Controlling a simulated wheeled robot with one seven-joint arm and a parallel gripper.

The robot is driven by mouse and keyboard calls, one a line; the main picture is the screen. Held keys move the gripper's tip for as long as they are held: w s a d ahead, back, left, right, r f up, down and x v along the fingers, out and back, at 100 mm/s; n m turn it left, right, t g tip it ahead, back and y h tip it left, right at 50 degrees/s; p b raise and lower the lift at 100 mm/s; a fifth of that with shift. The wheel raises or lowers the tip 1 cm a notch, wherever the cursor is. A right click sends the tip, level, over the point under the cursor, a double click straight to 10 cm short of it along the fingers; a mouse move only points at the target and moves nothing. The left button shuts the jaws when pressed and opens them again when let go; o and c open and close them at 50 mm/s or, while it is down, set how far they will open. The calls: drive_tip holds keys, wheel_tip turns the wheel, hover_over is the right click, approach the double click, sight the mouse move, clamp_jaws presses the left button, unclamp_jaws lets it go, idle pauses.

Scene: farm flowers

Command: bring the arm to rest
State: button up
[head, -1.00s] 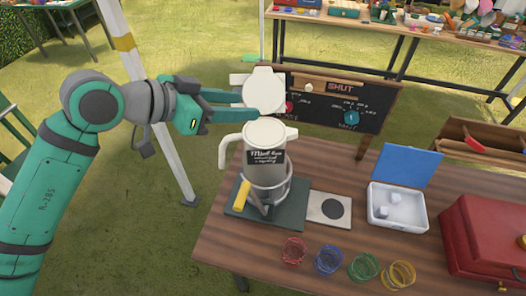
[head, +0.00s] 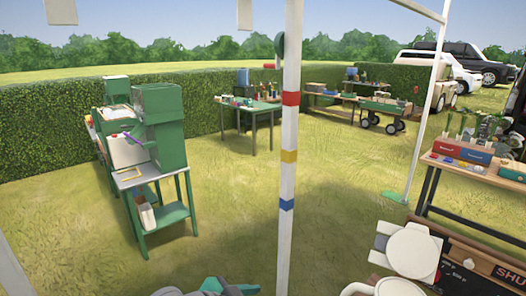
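Only a small part of my arm's end shows at the bottom edge of the head view, a grey and teal piece at my gripper (head: 228,288). Its fingers are mostly cut off by the frame, so I cannot see whether they are apart or hold anything. To its right is a white jug (head: 394,288), cut off by the bottom edge. A round white lid-like piece (head: 412,252) stands just above and behind it. A clear gap lies between my arm's end and the jug.
A white pole with coloured bands (head: 289,150) stands just beyond my arm. A dark sign board (head: 480,268) is at lower right. A green stand (head: 160,140) is on the left. A table with boxes (head: 470,170) is at right. Open grass lies between.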

drive_tip(key=s+a+f+n+t+y, duration=0.3)
drive_tip(key=s+a+f+n+y, duration=0.1)
drive_tip(key=s+a+f, duration=1.25)
drive_tip(key=s+d+f+n+t+y, duration=0.1)
drive_tip(key=s+d+f+n, duration=0.15)
drive_tip(key=s, duration=0.55)
drive_tip(key=s+d+f+n+t+y, duration=0.1)
drive_tip(key=s+d+f, duration=0.15)
drive_tip(key=s, duration=0.55)
drive_tip(key=s+d+r+n+t+y, duration=0.2)
drive_tip(key=d+r+n+t, duration=0.1)
drive_tip(key=d, duration=0.9)
drive_tip(key=shift+s+d+r+n, duration=0.15)
drive_tip(key=shift+s+r+n, duration=0.35)
drive_tip(key=shift+r, duration=0.45)
drive_tip(key=shift+s+d, duration=0.1)
drive_tip(key=shift+d, duration=0.05)
